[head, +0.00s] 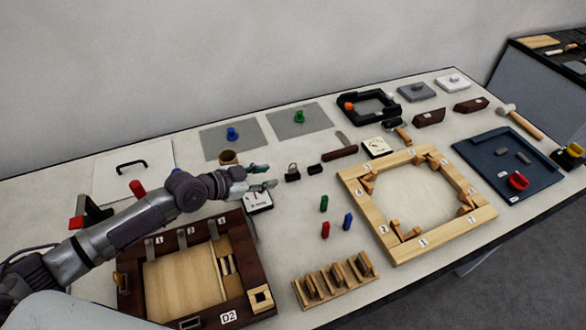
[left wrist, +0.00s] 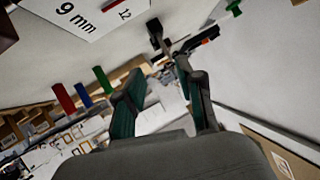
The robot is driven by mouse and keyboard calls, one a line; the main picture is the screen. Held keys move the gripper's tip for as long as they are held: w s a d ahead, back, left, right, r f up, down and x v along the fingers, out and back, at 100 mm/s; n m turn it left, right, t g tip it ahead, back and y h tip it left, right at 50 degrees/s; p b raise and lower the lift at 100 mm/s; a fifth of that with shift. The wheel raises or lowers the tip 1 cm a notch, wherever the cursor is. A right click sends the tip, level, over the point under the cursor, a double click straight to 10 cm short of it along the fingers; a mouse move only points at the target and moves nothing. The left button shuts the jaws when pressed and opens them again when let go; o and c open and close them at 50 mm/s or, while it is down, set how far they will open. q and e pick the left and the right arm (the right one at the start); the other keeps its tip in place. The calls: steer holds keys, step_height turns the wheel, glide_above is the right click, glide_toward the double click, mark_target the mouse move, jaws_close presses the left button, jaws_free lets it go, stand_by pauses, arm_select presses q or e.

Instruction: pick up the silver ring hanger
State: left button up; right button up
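A small dark piece with a thin silver loop on top, which looks like the silver ring hanger (head: 293,172), stands on the table near the middle of the head view. My left gripper (head: 266,177) is just left of it, with its fingers apart and pointing toward it. They do not appear to touch it. In the left wrist view the two fingers (left wrist: 165,105) are spread with nothing held between them. A small dark object shows beyond the fingertips there; I cannot tell if it is the hanger. My right gripper is not in view.
A small black block (head: 315,169) and a dark-handled tool (head: 340,152) lie right of the hanger. A white gauge card (head: 259,203) is below my left gripper. Green (head: 324,203), red (head: 325,229) and blue (head: 347,221) pegs stand in front. A light wooden frame (head: 370,219) is at right.

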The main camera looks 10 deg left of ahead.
mark_target(292, 169)
arm_select(q)
steer(key=x, duration=0.3)
steer(key=shift+a, duration=0.1)
steer(key=shift+w+f, duration=0.15)
steer(key=shift+w, duration=0.15)
steer(key=shift+w+d, duration=0.15)
steer(key=shift+d, duration=0.1)
steer(key=shift+w+d+p, duration=0.25)
steer(key=shift+w+p, duration=0.1)
steer(key=shift+p, duration=0.2)
steer(key=x, duration=0.4)
steer(key=shift+w+p, duration=0.1)
steer(key=shift+p, duration=0.2)
steer(key=shift+a, duration=0.1)
steer(key=shift+c, duration=0.4)
jaws_close()
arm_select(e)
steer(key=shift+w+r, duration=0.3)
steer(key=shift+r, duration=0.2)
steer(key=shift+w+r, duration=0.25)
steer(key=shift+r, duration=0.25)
